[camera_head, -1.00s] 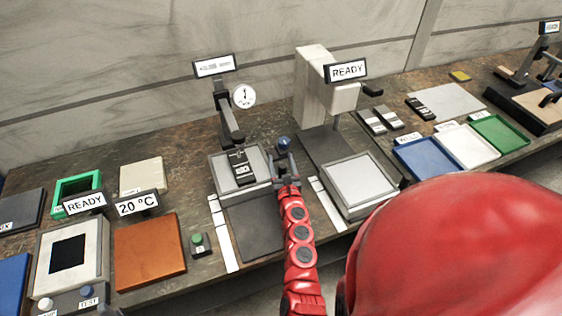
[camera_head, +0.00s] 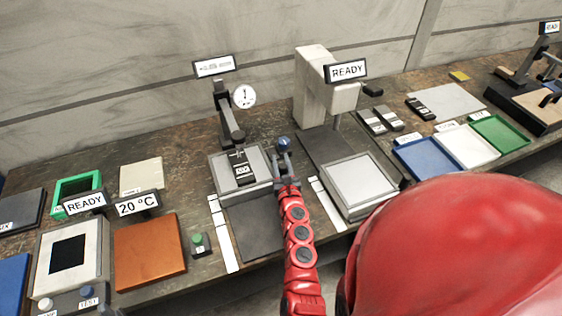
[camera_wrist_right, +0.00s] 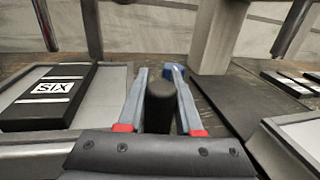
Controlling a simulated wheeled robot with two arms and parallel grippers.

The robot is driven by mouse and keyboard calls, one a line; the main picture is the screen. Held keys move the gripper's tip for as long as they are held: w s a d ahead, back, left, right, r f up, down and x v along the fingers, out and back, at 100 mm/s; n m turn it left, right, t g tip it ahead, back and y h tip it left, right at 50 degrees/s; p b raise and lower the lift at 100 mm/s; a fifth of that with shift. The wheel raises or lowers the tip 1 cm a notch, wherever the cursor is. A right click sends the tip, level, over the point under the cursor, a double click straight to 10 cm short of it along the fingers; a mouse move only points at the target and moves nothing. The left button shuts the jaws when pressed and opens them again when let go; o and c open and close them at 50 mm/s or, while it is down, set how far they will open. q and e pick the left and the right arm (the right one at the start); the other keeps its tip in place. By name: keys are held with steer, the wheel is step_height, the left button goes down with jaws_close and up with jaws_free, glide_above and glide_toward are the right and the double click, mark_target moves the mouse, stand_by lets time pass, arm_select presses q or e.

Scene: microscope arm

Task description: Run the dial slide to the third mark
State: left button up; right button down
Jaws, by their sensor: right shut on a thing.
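A dark stand with a round white dial (camera_head: 244,95) and a small sign (camera_head: 214,66) rises behind a grey stage (camera_head: 221,168). A black block (camera_head: 244,174) labelled SIX lies on the stage; it also shows at the left of the right wrist view (camera_wrist_right: 48,92). My right gripper (camera_head: 282,160) is at the stage's right side. In the wrist view its fingers (camera_wrist_right: 158,80) are shut on a dark rounded knob (camera_wrist_right: 160,106) standing between them. A blue knob (camera_head: 283,143) shows just beyond the fingertips. The dial's marks are too small to read. My left gripper is out of view.
A machine with a READY sign (camera_head: 346,70) and a pale plate (camera_head: 361,181) stands close on the right. A green button (camera_head: 197,239) and an orange plate (camera_head: 149,251) lie to the left. A dark mat (camera_head: 256,232) is in front of the stage.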

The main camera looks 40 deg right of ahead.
stand_by(0.8)
steer(key=b+x, duration=0.1)
steer(key=x, duration=0.1)
steer(key=a+b+x, duration=0.1)
steer(key=x, duration=0.2)
steer(key=shift+w+d+f, duration=0.1)
steer(key=shift+w, duration=0.25)
steer(key=c, duration=0.6)
jaws_free()
steer(key=shift+w, duration=0.1)
